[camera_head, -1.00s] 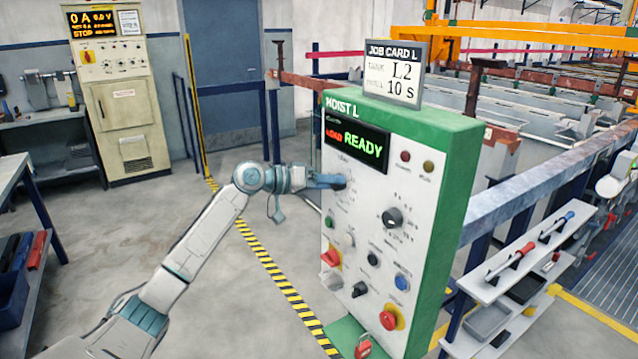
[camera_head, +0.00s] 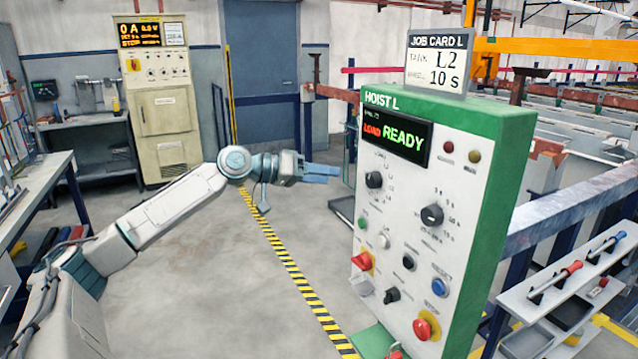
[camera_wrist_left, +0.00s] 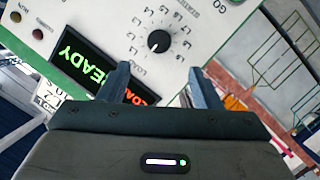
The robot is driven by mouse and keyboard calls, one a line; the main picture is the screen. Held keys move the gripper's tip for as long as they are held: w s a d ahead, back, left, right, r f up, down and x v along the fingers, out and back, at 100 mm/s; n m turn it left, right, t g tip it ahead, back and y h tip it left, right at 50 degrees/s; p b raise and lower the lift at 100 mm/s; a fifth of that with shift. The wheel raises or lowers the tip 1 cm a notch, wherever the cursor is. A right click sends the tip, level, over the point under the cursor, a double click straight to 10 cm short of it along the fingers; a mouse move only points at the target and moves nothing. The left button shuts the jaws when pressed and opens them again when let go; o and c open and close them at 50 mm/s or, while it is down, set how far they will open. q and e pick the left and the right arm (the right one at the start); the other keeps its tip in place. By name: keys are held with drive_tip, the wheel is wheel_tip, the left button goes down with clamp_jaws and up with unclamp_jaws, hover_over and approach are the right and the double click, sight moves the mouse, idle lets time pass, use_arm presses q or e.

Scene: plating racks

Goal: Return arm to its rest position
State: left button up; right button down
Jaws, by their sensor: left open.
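My left gripper (camera_head: 322,174) is open and empty, in the air to the left of the Hoist L panel (camera_head: 408,238), apart from its face. Its two fingers also show in the left wrist view (camera_wrist_left: 160,84), with a black selector knob (camera_wrist_left: 158,41) beyond them. That upper knob (camera_head: 374,180) stands free on the panel in the head view. The panel's display (camera_head: 396,137) reads LOAD in red and READY in green. My right gripper shows in neither view.
A job card (camera_head: 436,62) on top of the panel reads L2, 10 s. A cream cabinet (camera_head: 160,110) stands at the back left, and a workbench (camera_head: 35,190) at the left. A shelf with tools (camera_head: 560,290) is at the right. The floor (camera_head: 200,270) left of the panel is clear.

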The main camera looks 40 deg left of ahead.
use_arm(q)
drive_tip(key=shift+s+a+r, duration=0.1)
drive_tip(key=shift+s, duration=0.15)
idle(0.4)
